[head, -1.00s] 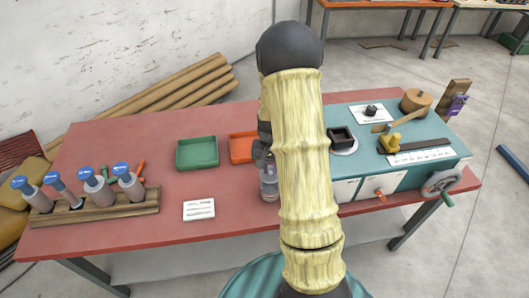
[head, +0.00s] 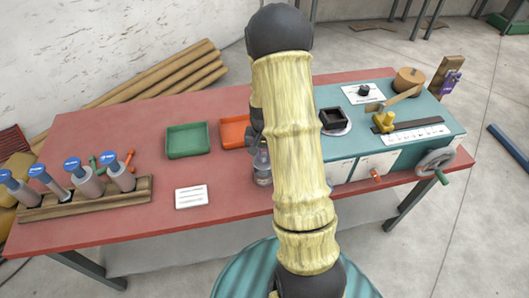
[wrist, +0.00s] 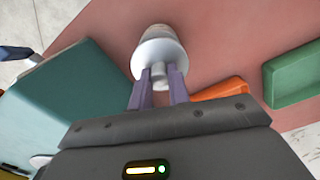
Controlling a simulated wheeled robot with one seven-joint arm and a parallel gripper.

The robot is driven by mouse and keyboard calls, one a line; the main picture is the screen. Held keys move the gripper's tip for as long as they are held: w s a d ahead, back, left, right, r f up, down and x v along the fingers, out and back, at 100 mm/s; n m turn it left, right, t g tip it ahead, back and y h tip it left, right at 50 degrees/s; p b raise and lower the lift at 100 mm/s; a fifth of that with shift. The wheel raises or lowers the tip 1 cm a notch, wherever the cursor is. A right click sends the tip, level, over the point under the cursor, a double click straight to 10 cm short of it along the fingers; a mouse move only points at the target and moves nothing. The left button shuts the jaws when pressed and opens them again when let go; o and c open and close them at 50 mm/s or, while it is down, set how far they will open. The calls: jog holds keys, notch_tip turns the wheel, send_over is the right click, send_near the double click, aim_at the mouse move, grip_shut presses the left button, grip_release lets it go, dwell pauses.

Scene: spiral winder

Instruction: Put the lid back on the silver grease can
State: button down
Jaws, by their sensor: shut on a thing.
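My gripper (wrist: 159,80) is shut on the small round knob of the pale grey lid (wrist: 152,56), one purple finger on each side of the knob. The silver grease can (wrist: 157,31) shows just beyond the lid in the wrist view, lined up with it. I cannot tell whether the lid touches the can's rim. In the head view the can (head: 262,166) stands on the red table, partly hidden by my arm. The fingers and the lid are mostly hidden there.
An orange tray (head: 234,133) and a green tray (head: 188,140) lie left of the can. A white card (head: 191,197) and a wooden rack (head: 90,202) with several blue-capped tubes are farther left. The teal winder bench (head: 411,145) is to the right.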

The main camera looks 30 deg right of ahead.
aim_at(264, 161)
jog(key=shift+f+b, duration=0.95)
jog(key=shift+f, duration=0.75)
dwell(0.3)
jog(key=shift+a, duration=0.1)
jog(key=shift+s+f, duration=0.1)
dwell(0.6)
dwell(0.5)
jog(key=c, duration=0.8)
grip_release()
jog(key=shift+o, duration=0.2)
